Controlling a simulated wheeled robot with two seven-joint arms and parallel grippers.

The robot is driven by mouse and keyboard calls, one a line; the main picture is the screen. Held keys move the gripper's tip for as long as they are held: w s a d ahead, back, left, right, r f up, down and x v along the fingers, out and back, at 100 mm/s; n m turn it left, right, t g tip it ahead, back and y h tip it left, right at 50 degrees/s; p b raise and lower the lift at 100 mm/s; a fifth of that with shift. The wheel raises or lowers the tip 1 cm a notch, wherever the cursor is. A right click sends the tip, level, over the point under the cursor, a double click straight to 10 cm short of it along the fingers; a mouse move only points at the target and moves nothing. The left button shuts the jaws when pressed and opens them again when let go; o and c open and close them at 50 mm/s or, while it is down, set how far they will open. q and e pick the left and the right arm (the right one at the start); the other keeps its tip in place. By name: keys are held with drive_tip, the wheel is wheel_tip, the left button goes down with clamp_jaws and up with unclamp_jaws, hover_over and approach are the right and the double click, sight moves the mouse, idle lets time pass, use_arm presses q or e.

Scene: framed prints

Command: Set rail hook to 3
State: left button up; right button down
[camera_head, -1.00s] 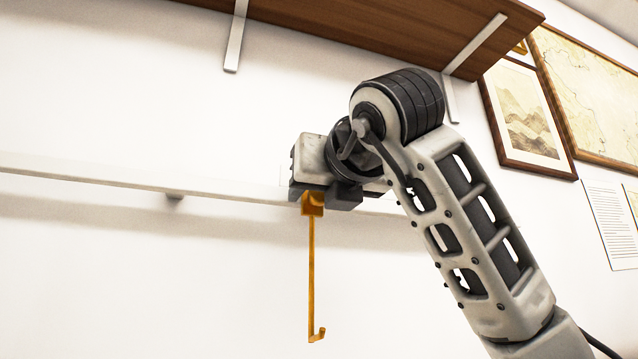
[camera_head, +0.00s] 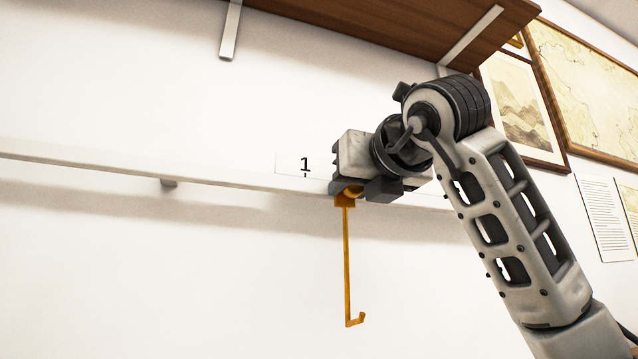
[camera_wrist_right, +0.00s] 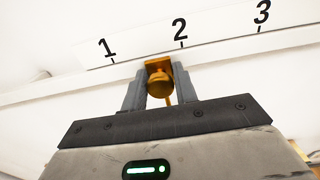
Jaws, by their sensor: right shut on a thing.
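The orange-yellow rail hook (camera_head: 347,260) hangs from the white rail (camera_head: 240,178), with its long rod down and a small upturned end. My right gripper (camera_head: 352,190) is shut on the hook's knob at the rail, which also shows between the fingers in the right wrist view (camera_wrist_right: 160,84). In that view a white scale strip above the rail carries the marks 1 (camera_wrist_right: 106,47), 2 (camera_wrist_right: 180,29) and 3 (camera_wrist_right: 262,11). The hook sits between 1 and 2, closer to 2. In the head view only the 1 shows; my gripper and arm hide the rest. My left gripper is not in view.
A brown wooden shelf (camera_head: 390,25) on white brackets juts out above the rail. Framed prints (camera_head: 524,110) and text sheets (camera_head: 604,215) hang on the wall at the right. The wall below the rail is clear around the hook.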

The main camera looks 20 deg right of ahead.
sight(411, 201)
drive_tip(key=d+p, duration=0.1)
drive_tip(key=d, duration=1)
drive_tip(key=shift+w+d, duration=0.15)
drive_tip(key=shift+d, duration=0.5)
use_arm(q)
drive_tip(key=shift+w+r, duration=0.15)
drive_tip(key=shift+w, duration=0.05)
use_arm(e)
drive_tip(key=c, duration=1.2)
unclamp_jaws()
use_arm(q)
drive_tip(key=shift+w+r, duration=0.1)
use_arm(e)
drive_tip(key=shift+s, duration=0.5)
use_arm(q)
drive_tip(key=b, duration=0.1)
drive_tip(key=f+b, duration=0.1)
drive_tip(key=b, duration=0.1)
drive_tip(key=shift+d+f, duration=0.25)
use_arm(e)
drive_tip(key=s, duration=1.5)
drive_tip(key=shift+d, duration=0.3)
